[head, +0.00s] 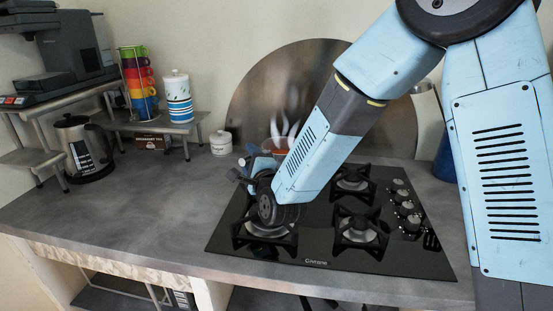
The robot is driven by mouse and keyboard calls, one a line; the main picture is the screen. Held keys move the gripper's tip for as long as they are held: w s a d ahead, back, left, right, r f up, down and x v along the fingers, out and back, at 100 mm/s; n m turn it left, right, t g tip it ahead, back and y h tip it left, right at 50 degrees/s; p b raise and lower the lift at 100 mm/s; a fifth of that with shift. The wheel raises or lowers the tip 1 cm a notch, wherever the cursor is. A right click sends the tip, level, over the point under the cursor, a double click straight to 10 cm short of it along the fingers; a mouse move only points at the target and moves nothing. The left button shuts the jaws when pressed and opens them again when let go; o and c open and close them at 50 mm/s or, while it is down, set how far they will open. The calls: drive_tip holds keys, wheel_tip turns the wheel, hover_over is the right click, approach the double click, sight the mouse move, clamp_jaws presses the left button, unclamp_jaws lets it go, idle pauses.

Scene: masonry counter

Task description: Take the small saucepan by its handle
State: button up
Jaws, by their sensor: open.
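A small reddish-brown vessel (276,143), perhaps the small saucepan, is at the back left of the black gas hob (312,240). Pale wisps or shapes rise above it. My arm and gripper hide much of it, and I cannot make out its handle. My gripper (242,170) is open over the left side of the hob, in front of and to the left of that vessel. I cannot tell whether its fingers touch anything.
A kettle (83,146) and a coffee machine (70,52) are at the left. Stacked coloured cups (139,82) and a striped canister (178,98) stand on a small shelf. A white lidded jar (221,143) stands left of the hob. The front-left counter is clear.

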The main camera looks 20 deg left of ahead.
drive_tip(key=shift+w+d, duration=0.1)
drive_tip(key=shift+d, duration=0.05)
clamp_jaws()
idle(1.2)
